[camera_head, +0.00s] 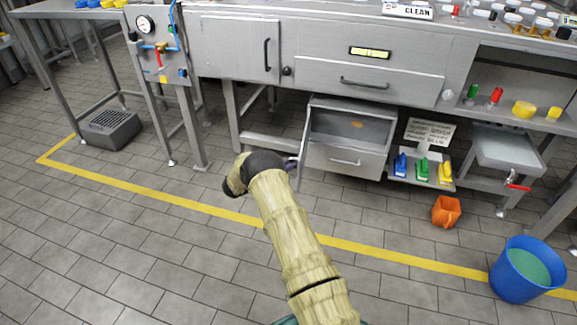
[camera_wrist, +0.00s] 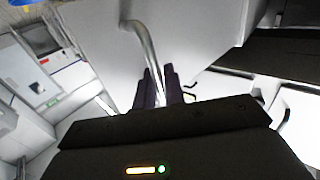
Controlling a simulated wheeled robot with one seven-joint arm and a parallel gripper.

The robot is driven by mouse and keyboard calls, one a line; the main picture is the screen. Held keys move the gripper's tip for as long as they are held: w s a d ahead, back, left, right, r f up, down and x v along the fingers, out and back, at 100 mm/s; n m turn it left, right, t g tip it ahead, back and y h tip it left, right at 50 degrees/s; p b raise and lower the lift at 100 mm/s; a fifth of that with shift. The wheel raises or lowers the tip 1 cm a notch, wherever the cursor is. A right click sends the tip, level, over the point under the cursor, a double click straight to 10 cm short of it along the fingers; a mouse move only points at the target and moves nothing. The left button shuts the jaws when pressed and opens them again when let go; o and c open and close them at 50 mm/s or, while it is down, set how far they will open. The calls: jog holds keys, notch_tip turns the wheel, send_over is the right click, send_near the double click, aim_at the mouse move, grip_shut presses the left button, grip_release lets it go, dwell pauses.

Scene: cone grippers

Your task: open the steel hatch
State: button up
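A grey steel door with a vertical bar handle (camera_head: 267,55) is closed at the upper left of the bench in the head view. Below it to the right, a thin steel panel (camera_head: 301,150) stands nearly edge-on beside an open drawer (camera_head: 345,160); I cannot tell which is the hatch. My gripper (camera_head: 292,165) is by this thin panel, mostly hidden by my arm. In the wrist view, my gripper's dark fingers (camera_wrist: 160,88) are close together at the lower end of a curved bar handle (camera_wrist: 142,45) on a pale panel (camera_wrist: 195,40). Whether they grip it is unclear.
A blue bucket (camera_head: 522,270) and an orange scoop (camera_head: 446,211) stand on the floor at the right. Colored bottles (camera_head: 422,168) sit on a low shelf. A grey crate (camera_head: 108,130) is at the left. The tiled floor in front is mostly clear.

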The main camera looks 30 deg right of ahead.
jog(key=o, duration=0.3)
jog(key=shift+d+r, duration=0.1)
jog(key=shift+d, duration=0.2)
jog(key=shift+o, duration=0.2)
jog(key=shift+a, duration=0.2)
jog(key=shift+a, duration=0.15)
jog(key=s+a+p, duration=0.1)
jog(key=a+p, duration=0.3)
jog(key=a, duration=1.3)
